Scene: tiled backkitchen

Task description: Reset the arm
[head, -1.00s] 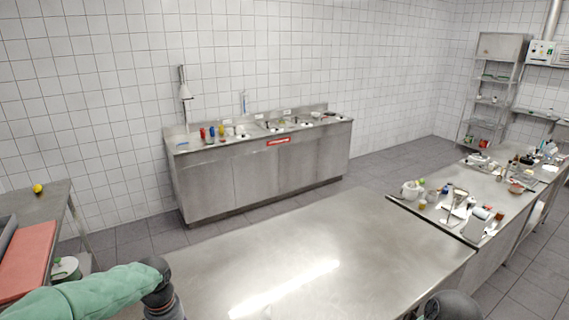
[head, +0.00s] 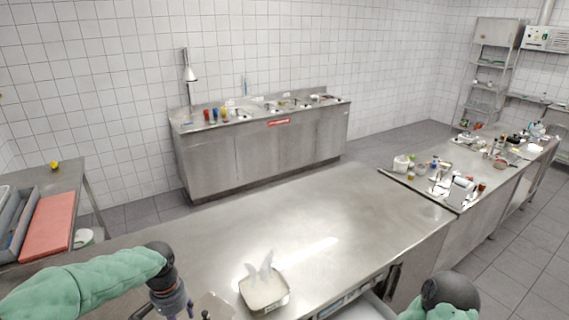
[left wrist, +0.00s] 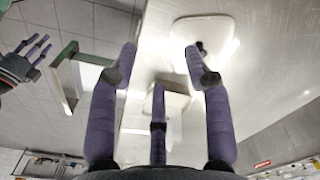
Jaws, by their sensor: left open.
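My left arm, in a green sleeve, comes in from the left in the head view. Its dark wrist is low over the near part of the steel table (head: 215,240), and its fingers are mostly cut off by the bottom edge. In the left wrist view my left gripper (left wrist: 161,55) has its purple fingers spread, with nothing between them. My right gripper (left wrist: 34,48) shows small at the upper left of that view, its fingers apart and apparently empty.
A cream container (head: 265,303) with whitish pieces stands on the table's near edge, just right of my left wrist. A red board (head: 47,228) lies on the left table. A cluttered counter (head: 460,207) stands at right. The table's middle is clear.

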